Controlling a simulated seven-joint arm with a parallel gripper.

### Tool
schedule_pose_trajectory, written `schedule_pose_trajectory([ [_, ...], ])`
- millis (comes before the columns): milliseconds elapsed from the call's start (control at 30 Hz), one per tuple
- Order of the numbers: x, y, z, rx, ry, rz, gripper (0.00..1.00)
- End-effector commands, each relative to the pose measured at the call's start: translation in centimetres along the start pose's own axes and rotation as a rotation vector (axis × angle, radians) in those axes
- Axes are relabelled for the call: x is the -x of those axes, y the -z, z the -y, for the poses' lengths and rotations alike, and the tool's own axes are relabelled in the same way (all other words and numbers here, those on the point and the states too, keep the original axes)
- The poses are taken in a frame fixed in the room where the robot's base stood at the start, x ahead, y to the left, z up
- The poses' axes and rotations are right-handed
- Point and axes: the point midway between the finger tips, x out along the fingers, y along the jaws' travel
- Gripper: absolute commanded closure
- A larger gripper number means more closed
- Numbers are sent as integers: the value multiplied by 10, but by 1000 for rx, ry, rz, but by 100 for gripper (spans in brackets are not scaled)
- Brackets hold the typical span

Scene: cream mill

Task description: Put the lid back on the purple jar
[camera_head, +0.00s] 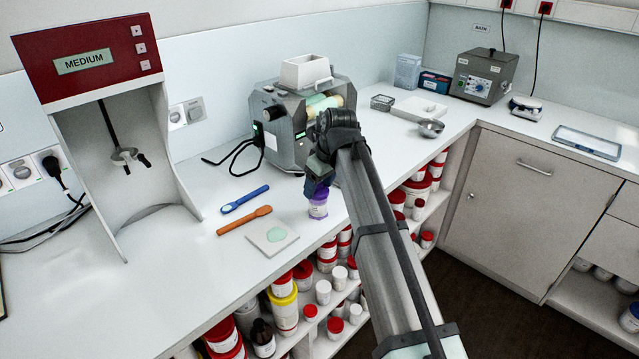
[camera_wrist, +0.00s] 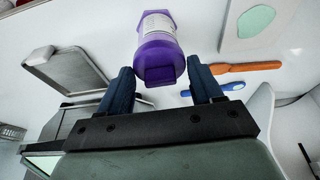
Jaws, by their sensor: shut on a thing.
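The purple jar (camera_head: 318,209) with a white label stands upright on the white counter near its front edge. It also shows in the wrist view (camera_wrist: 157,24). My gripper (camera_head: 318,183) is directly above the jar, pointing down. In the wrist view, its two dark blue fingers (camera_wrist: 161,88) are on either side of the purple lid (camera_wrist: 159,72), and it is shut on it. The lid lines up with the jar's top. I cannot tell whether the lid touches the jar or sits fully down on it.
A blue spatula (camera_head: 245,199), an orange spatula (camera_head: 244,220) and a pale tile (camera_head: 271,237) with green cream lie left of the jar. The grey mill (camera_head: 284,140) stands behind. A metal bowl (camera_head: 431,128) is to the right. Shelves of red-lidded jars are below the counter edge.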

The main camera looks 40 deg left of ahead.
Motion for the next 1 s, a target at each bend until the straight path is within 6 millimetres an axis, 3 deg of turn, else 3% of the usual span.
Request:
schedule_pose_trajectory([
  [1000,-6,-2,0,0,0,0,63],
])
